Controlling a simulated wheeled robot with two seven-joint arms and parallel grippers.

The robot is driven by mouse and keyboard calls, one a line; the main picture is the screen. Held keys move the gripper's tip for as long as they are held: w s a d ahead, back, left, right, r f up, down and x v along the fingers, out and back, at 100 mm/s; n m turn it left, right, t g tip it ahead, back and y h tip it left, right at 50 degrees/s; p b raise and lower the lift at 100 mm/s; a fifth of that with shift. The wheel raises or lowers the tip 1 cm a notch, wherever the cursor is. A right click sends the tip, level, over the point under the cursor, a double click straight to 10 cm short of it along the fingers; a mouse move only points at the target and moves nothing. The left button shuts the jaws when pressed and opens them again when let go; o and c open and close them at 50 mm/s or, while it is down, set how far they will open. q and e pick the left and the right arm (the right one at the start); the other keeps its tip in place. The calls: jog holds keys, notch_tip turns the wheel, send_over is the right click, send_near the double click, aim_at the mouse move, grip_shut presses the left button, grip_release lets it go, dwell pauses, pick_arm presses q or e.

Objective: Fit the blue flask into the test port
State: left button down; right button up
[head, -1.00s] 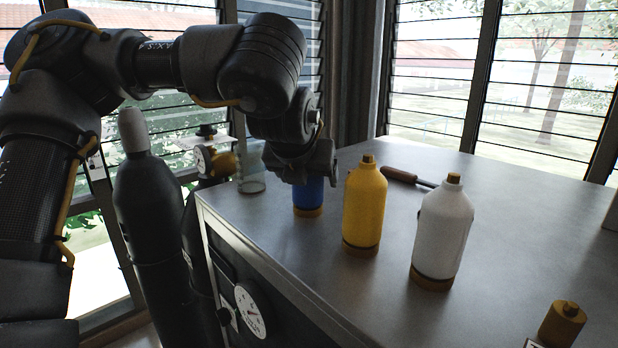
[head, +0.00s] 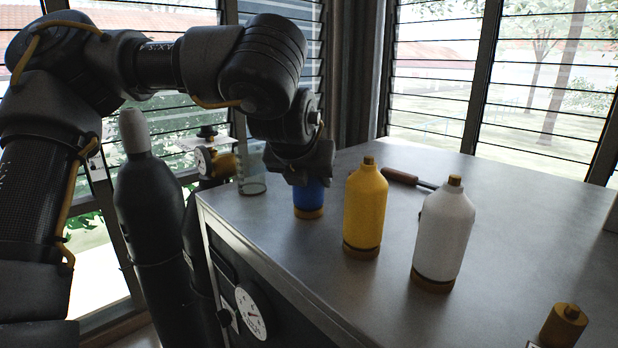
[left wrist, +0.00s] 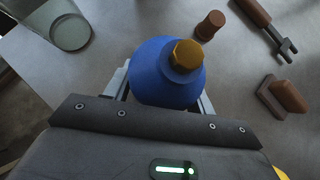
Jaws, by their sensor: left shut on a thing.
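The blue flask (head: 308,198) stands upright on the metal bench, with a brass-coloured base ring. In the left wrist view the blue flask (left wrist: 160,82) shows its shoulder and a brass cap. My left gripper (head: 308,180) comes down over it from above and is shut on it, with a finger on each side in the left wrist view (left wrist: 163,98). The flask's upper part is hidden by the gripper in the head view. I cannot make out the test port in these frames. My right gripper is not in view.
A yellow flask (head: 365,212) and a white flask (head: 442,236) stand to the right on the bench (head: 330,262). A glass beaker (head: 251,172) is just left of the gripper. A wooden-handled tool (head: 400,176) lies behind. A brass-coloured piece (head: 563,326) is at lower right.

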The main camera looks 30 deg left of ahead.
pick_arm(q)
jog(key=shift+r, duration=0.3)
jog(key=shift+r, duration=0.1)
notch_tip(320, 180, up, 4)
jog(key=p, duration=0.3)
jog(key=shift+r+p, duration=0.15)
jog(key=shift+p, duration=0.15)
jog(key=shift+w+d, duration=0.1)
